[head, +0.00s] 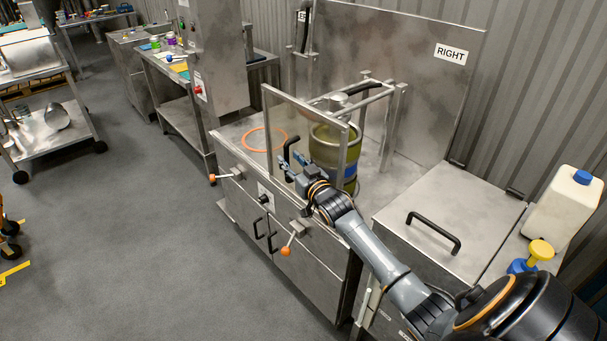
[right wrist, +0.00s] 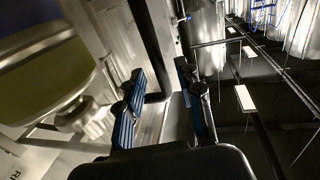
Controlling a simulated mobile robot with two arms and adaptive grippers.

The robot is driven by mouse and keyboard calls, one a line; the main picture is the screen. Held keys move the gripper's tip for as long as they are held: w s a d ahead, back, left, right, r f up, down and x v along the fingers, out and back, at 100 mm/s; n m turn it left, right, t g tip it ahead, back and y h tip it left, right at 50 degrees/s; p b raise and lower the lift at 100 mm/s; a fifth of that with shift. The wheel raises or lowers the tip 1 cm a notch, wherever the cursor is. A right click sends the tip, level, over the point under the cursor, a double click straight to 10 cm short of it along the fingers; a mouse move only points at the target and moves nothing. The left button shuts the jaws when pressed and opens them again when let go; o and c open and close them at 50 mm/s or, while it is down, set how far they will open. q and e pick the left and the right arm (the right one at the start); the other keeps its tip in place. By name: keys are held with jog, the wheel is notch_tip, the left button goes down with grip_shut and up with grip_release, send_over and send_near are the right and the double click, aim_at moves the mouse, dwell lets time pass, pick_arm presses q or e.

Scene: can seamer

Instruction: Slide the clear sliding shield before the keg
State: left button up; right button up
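The clear sliding shield (head: 275,115) is a see-through panel in a metal frame at the front of the steel machine. It stands partly across the olive keg (head: 325,148), whose right part shows beyond the shield's right post. A black handle (head: 288,148) is on the shield; it also shows in the right wrist view (right wrist: 148,50). My right gripper (head: 285,166) is at the handle's lower part. In the right wrist view its blue-padded fingers (right wrist: 160,108) are apart, with the handle's lower end near the gap; contact cannot be told. My left gripper is out of view.
An orange ring (head: 264,139) lies on the machine top left of the keg. Orange-tipped levers (head: 287,250) stick out in front. A lidded steel box (head: 450,215) and a white jug (head: 563,210) stand at right. The floor at left is mostly clear.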

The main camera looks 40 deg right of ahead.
jog(key=s+a, duration=0.1)
jog(key=s, duration=0.8)
jog(key=shift+s, duration=0.4)
jog(key=shift+a, duration=0.1)
jog(key=s+a+f+g, duration=0.25)
jog(key=s+f, duration=0.25)
jog(key=f, duration=0.7)
jog(key=s+a+f+g, duration=0.1)
jog(key=s+f+g, duration=0.25)
jog(key=f, duration=0.85)
jog(key=s+a+f+g, duration=0.2)
jog(key=s+f, duration=0.4)
jog(key=f, duration=0.7)
jog(key=s+a+f+n+g, duration=0.1)
jog(key=s+a+f+g, duration=0.2)
jog(key=s+f, duration=0.3)
jog(key=s+a+f+n+g+y, duration=0.1)
jog(key=s+a+f+g, duration=0.2)
jog(key=s, duration=1.4)
jog(key=s+a+f+n+g+y, duration=0.1)
jog(key=s+a+f+n+g, duration=0.1)
jog(key=s+a+f, duration=0.4)
jog(key=s+f, duration=0.4)
jog(key=s, duration=0.1)
jog(key=shift+s+a+g, duration=0.2)
jog(key=shift+s+g, duration=0.15)
jog(key=shift+g, duration=0.05)
